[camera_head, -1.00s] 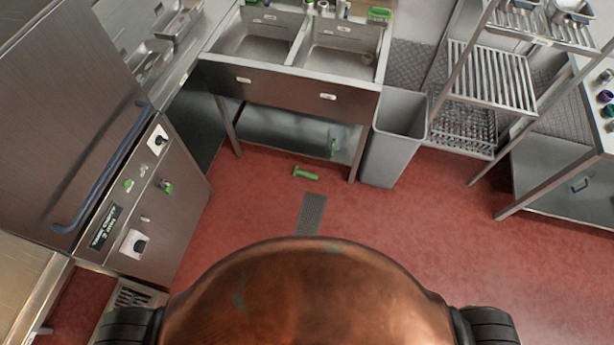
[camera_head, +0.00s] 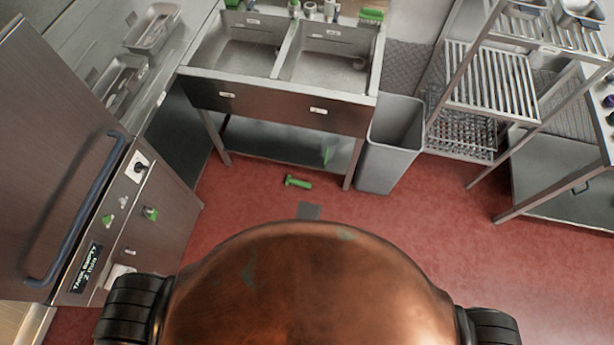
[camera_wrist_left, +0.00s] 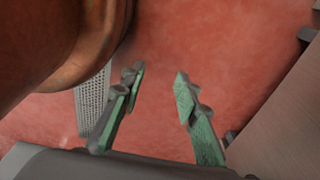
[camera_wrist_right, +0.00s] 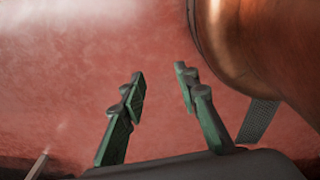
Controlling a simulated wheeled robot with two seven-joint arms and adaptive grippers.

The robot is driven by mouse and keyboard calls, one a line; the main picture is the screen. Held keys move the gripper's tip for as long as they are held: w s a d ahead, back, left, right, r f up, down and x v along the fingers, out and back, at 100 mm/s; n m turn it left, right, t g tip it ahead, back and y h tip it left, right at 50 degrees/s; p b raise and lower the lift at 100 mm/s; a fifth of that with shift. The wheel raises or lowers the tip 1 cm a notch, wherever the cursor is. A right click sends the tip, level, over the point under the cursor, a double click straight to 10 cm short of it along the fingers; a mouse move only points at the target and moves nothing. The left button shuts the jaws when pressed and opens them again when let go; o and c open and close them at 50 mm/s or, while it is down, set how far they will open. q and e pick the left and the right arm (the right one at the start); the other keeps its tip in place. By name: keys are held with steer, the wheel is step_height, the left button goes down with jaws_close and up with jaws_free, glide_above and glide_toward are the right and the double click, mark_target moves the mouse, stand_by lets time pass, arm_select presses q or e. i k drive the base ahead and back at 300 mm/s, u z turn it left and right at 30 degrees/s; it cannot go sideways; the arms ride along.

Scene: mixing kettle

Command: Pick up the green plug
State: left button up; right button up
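A green object like the plug (camera_head: 298,182) lies on the red floor in front of the sink, in the head view. It is short, with a wider end at its left. My left gripper (camera_wrist_left: 160,78) shows only in the left wrist view; its two green-padded fingers are apart with nothing between them, above red floor. My right gripper (camera_wrist_right: 160,78) shows only in the right wrist view, also open and empty above the floor. Neither wrist view shows the green object, and both grippers are away from it.
The two-basin steel sink (camera_head: 276,92) stands behind the green object, its legs reaching the floor. A grey bin (camera_head: 390,150) stands right of it. A steel appliance (camera_head: 155,215) with a blue handle is at left; wire shelving (camera_head: 490,85) is at right. Floor at right is clear.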

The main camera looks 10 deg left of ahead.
mark_target(290, 180)
steer(key=u, duration=0.2)
steer(key=i, duration=0.65)
steer(key=u, duration=0.85)
steer(key=i, duration=0.4)
steer(key=u, duration=0.35)
